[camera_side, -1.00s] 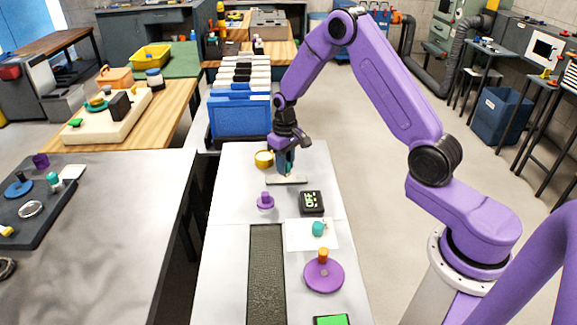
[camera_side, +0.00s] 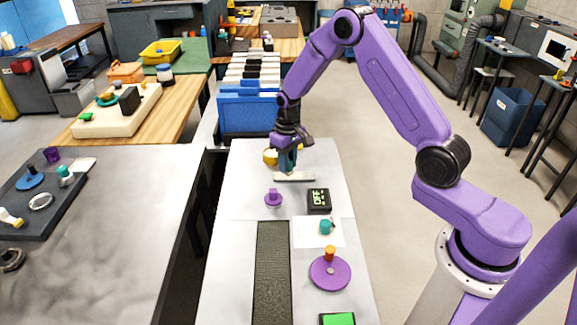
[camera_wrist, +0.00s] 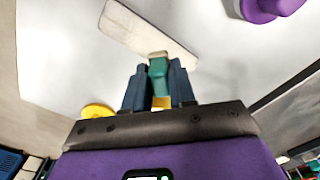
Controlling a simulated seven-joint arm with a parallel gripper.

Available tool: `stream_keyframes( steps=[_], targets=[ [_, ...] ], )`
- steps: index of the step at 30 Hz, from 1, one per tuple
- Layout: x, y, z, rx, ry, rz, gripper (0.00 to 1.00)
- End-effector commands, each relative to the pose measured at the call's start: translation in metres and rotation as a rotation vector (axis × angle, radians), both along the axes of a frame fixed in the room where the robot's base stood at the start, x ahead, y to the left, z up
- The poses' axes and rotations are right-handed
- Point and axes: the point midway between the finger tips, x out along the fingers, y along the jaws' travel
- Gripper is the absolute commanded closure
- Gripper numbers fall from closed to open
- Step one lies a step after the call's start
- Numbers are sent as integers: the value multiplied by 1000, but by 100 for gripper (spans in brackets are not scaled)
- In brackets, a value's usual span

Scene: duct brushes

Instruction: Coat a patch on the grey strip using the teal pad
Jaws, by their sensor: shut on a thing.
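My gripper (camera_side: 289,170) is at the far end of the light worktable, pointing down. It is shut on a teal piece (camera_wrist: 158,76), which shows between the dark fingers in the wrist view. A pale beige bar (camera_side: 294,177) lies right at the teal piece's lower end, and it also shows in the wrist view (camera_wrist: 135,27). I cannot tell whether the two are joined. The dark grey textured strip (camera_side: 272,275) lies along the near half of the table, well away from my gripper. Another small teal piece (camera_side: 326,227) sits on a white sheet (camera_side: 307,238).
A black display (camera_side: 319,201), a purple knobbed piece (camera_side: 273,199) and a purple disc with an orange knob (camera_side: 330,272) stand between my gripper and the near edge. A yellow round thing (camera_side: 270,157) is just left of my gripper. A green-screened device (camera_side: 337,319) lies nearest.

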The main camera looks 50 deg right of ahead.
Motion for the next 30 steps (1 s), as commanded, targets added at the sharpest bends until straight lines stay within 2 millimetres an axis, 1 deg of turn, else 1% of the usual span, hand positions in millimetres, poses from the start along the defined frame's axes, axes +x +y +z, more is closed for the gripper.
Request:
stream_keyframes(
  steps=[2,6,20,22,24,30],
  targets=[
    [5,-6,0,0,0,-3,100],
    [14,5,0,0,0,3,100],
    [-16,34,0,0,2,2,100],
    [-14,33,9,0,-4,0,100],
    [-14,33,24,0,-4,0,100],
    [-14,33,40,0,-2,0,100]
  ],
)
